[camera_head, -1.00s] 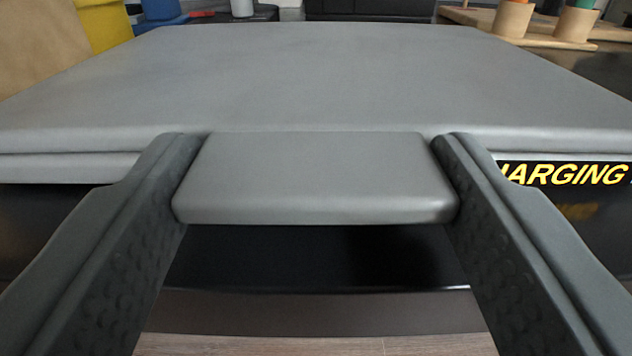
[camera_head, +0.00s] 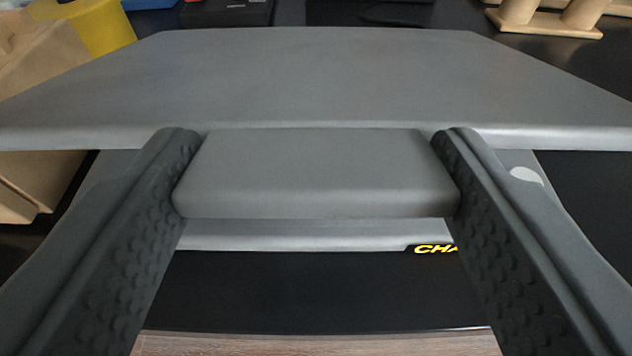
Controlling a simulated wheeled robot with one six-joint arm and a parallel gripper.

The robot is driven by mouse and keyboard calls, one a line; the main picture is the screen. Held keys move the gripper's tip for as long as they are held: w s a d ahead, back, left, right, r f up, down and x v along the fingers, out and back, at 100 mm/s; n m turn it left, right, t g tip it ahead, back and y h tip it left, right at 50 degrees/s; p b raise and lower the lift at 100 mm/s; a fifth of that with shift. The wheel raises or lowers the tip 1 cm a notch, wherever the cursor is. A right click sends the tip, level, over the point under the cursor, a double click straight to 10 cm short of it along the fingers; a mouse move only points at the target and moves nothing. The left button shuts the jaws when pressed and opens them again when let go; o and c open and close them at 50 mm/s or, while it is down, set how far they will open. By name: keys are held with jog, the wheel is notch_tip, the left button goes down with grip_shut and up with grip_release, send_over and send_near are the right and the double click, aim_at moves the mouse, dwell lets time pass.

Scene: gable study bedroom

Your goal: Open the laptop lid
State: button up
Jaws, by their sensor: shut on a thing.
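The laptop lid (camera_head: 320,80) is a wide grey panel across the upper part of the view. A grey tab (camera_head: 315,170) sticks out from its near edge. My gripper (camera_head: 316,165) is shut on this tab, one dark finger at each side. The lid is raised off the laptop base (camera_head: 300,236), whose grey front edge shows below the tab. A gap shows between lid and base at the left and right. The keyboard area is hidden behind the lid and my fingers.
The base lies on a black surface (camera_head: 300,290) with part of yellow lettering (camera_head: 435,249). A wooden floor shows at the bottom. A yellow object (camera_head: 100,25) and tan boxes (camera_head: 40,55) stand at the far left. Wooden cylinders on a board (camera_head: 545,25) stand at the far right.

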jog(key=shift+w+r, duration=0.4)
jog(key=shift+r, duration=0.45)
jog(key=shift+w+r, duration=0.4)
jog(key=shift+r, duration=0.5)
jog(key=shift+w+r, duration=0.4)
jog(key=shift+r, duration=0.45)
jog(key=o, duration=1.4)
jog(key=shift+f, duration=0.1)
jog(key=shift+s, duration=0.1)
jog(key=v, duration=1.7)
jog(key=shift+s, duration=0.15)
